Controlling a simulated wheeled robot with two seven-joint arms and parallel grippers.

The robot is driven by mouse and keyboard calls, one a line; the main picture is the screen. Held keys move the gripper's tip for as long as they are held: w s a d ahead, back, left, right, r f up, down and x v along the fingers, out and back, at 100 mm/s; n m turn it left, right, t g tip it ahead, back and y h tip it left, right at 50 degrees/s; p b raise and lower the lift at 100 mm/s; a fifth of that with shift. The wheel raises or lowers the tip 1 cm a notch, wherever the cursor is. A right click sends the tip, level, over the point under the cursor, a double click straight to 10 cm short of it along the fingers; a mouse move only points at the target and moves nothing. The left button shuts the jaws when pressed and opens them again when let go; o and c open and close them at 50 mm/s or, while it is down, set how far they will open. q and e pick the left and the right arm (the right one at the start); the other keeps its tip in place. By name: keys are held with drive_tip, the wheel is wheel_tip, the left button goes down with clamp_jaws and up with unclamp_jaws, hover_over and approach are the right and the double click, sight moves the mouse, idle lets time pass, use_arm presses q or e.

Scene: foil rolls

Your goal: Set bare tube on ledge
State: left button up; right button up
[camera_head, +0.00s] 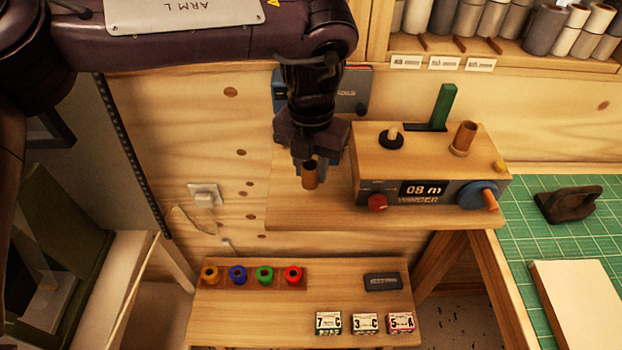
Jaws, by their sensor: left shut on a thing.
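My left gripper (309,158) reaches down from the top and is shut on a bare brown tube (310,178), held upright. The tube is over the left part of a wooden shelf board (300,213), left of the winder (430,170). I cannot tell whether the tube's lower end touches the board. The gripper hides part of the tube's upper end. Another brown tube (464,138) stands on the right of the winder's top. My right gripper is not in view.
A lower wooden bench (250,325) holds several coloured spools (238,274), a dark block (382,281) and three labelled boxes (365,323). A green cutting mat (530,222) with a dark tool (568,203) lies right. Rolls (495,18) fill a back shelf.

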use_arm(q)
wheel_tip(320, 180, down, 4)
drive_tip(key=shift+f+p, duration=0.1)
drive_tip(key=shift+p, duration=0.4)
drive_tip(key=shift+f, duration=0.15)
drive_tip(key=o, duration=0.9)
drive_tip(key=shift+f, duration=0.1)
drive_tip(key=shift+r, duration=0.6)
wheel_tip(320, 180, up, 11)
drive_tip(key=shift+r+b, duration=0.1)
drive_tip(key=shift+b, duration=0.65)
